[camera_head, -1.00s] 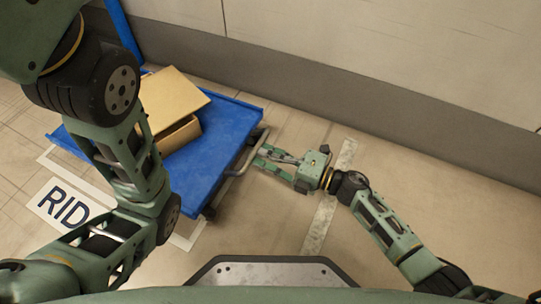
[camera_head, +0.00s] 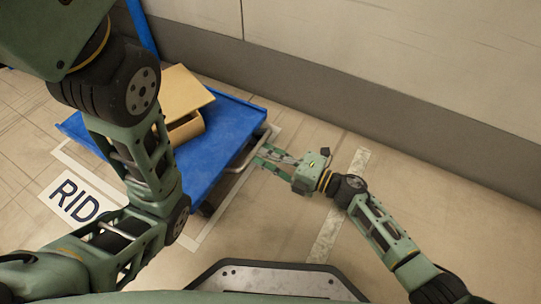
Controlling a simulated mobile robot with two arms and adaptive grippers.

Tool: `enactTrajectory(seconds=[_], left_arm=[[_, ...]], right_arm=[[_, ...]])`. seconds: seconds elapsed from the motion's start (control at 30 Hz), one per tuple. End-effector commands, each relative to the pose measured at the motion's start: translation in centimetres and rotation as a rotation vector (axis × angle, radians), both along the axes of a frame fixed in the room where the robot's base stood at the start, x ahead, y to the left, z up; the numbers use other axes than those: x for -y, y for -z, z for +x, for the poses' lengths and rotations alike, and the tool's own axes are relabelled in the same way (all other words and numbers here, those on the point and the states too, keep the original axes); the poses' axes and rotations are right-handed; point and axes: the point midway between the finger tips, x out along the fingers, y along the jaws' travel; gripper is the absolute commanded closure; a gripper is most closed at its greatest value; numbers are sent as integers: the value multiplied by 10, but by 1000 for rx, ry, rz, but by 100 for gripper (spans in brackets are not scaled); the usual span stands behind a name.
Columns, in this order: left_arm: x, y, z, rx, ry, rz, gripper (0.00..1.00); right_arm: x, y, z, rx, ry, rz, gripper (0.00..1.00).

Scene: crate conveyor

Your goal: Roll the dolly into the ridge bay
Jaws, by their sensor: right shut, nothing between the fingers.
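The dolly (camera_head: 228,135) is a blue flat platform with a blue upright post at its far left. It stands mostly within the white-outlined ridge bay (camera_head: 198,238), whose floor label (camera_head: 75,199) shows "RID" before my left arm hides the rest. A strip of floor and outline shows along the dolly's right side. My right gripper (camera_head: 260,158) is shut and empty, its fingertips close to the pale bar on the dolly's right edge; I cannot tell if they touch. My left arm crosses in front of the dolly; its gripper is out of view.
An open cardboard box (camera_head: 186,130) sits on the dolly. A grey-based wall (camera_head: 330,88) runs behind the dolly and slants down to the right. A worn pale floor strip (camera_head: 337,205) lies right of the bay. The floor between strip and bay is clear.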

Motion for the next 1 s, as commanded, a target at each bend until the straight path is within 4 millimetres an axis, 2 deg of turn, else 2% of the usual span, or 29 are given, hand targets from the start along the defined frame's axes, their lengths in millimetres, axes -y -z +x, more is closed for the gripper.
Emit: enactTrajectory(seconds=[0.83,1.0], left_arm=[[0,8,0,0,0,1,73],[0,4,0,0,0,1,73]], right_arm=[[-28,0,13,0,0,1,100],[-22,-1,10,-1,1,0,100]])
